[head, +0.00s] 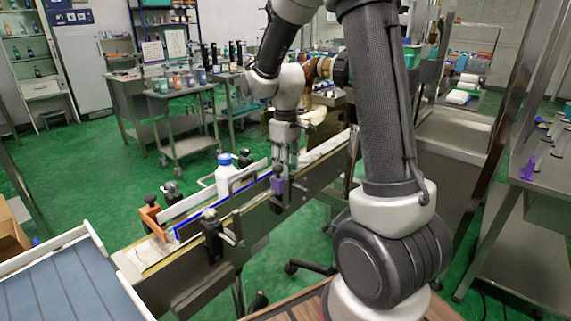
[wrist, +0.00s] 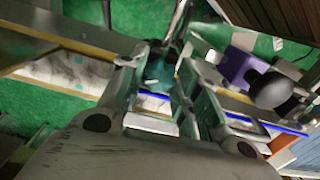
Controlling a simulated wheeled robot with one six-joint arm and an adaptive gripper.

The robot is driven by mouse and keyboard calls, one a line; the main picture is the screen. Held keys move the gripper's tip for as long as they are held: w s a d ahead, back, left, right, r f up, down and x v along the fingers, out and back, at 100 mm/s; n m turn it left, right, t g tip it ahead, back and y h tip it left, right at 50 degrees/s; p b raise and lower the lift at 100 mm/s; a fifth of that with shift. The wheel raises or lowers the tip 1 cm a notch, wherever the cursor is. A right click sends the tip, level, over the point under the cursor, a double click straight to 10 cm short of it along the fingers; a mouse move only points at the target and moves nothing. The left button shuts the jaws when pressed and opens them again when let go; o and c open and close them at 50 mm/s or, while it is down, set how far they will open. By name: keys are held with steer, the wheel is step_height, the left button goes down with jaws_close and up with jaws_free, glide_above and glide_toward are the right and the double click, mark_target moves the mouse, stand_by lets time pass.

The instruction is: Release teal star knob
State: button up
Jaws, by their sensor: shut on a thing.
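The teal star knob (wrist: 160,74) shows in the wrist view between my two fingertips, partly covered by them. My gripper (wrist: 163,72) is shut on it. In the head view my gripper (head: 288,158) points down over the conveyor rail (head: 255,205). The knob is too small and too covered to make out clearly there.
A purple block with a black knob (head: 278,184) sits close beside my gripper, also in the wrist view (wrist: 240,68). A white bottle (head: 224,178) and an orange bracket (head: 152,216) stand along the conveyor to the left. A blue-slatted table (head: 70,285) is at lower left.

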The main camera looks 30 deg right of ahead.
steer(key=n, duration=0.6)
steer(key=shift+w+n, duration=0.1)
steer(key=shift+n, duration=0.2)
steer(key=n, duration=0.5)
steer(key=shift+n, duration=0.4)
steer(key=o, duration=1)
steer(key=shift+r, duration=0.15)
step_height(320, 180, up, 12)
steer(key=shift+f, duration=0.1)
